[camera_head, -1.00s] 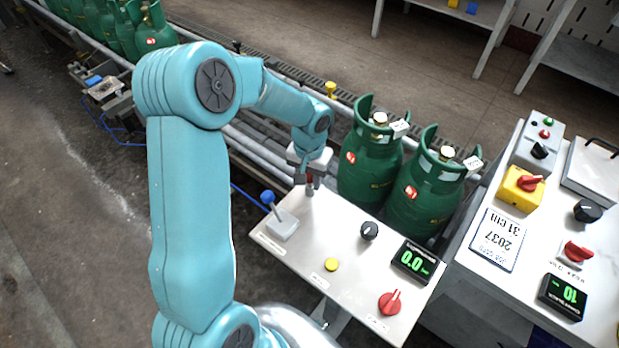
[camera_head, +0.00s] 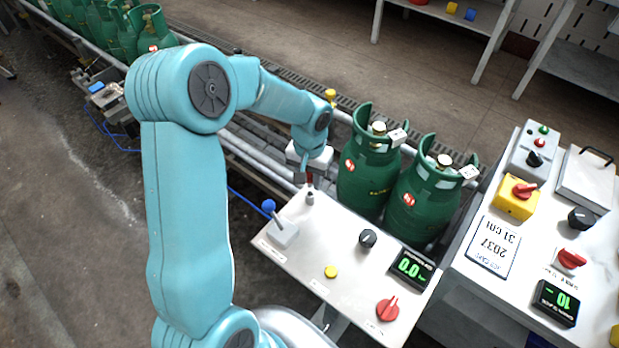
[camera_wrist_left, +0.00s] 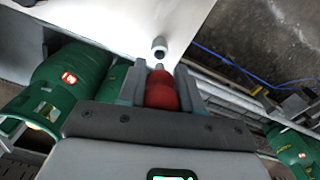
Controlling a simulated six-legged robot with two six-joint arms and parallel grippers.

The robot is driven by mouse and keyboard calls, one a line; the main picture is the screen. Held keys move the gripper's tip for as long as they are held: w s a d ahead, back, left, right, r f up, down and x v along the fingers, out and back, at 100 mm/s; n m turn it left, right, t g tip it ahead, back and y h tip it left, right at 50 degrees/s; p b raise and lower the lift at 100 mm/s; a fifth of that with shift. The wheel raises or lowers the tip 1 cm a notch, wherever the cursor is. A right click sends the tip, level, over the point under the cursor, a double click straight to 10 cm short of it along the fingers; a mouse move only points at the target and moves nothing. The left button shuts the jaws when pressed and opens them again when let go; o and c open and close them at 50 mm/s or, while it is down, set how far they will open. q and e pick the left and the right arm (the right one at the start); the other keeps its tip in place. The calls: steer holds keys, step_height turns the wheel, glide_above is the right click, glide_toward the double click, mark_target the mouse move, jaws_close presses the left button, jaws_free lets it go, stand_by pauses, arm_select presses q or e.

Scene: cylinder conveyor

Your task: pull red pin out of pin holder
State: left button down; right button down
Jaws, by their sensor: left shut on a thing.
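The red pin (camera_wrist_left: 161,91) is between the two fingers of my left gripper (camera_wrist_left: 160,80) in the left wrist view. The gripper is shut on it. The pin holder (camera_wrist_left: 159,46) is a small grey cylinder with a dark opening, on the white panel just past the pin's tip. In the head view the holder (camera_head: 310,197) stands at the panel's far edge, and my left gripper (camera_head: 309,178) is just above it with a bit of red showing. The pin looks clear of the holder in the wrist view. My right gripper is not in view.
The white panel (camera_head: 333,245) carries a blue-knobbed lever (camera_head: 270,206), a black knob (camera_head: 367,238), a yellow button (camera_head: 331,272), a red switch (camera_head: 387,308) and a green display (camera_head: 410,268). Two green cylinders (camera_head: 368,170) (camera_head: 420,200) stand close beside my gripper on the conveyor.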

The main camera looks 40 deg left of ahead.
arm_select(q)
steer(key=shift+r+p, duration=0.55)
steer(key=shift+r, duration=0.4)
steer(key=shift+r+p, duration=0.35)
steer(key=shift+r, duration=0.25)
steer(key=shift+r+p, duration=0.6)
steer(key=shift+r, duration=0.65)
steer(key=shift+f, duration=0.1)
steer(key=shift+w, duration=0.1)
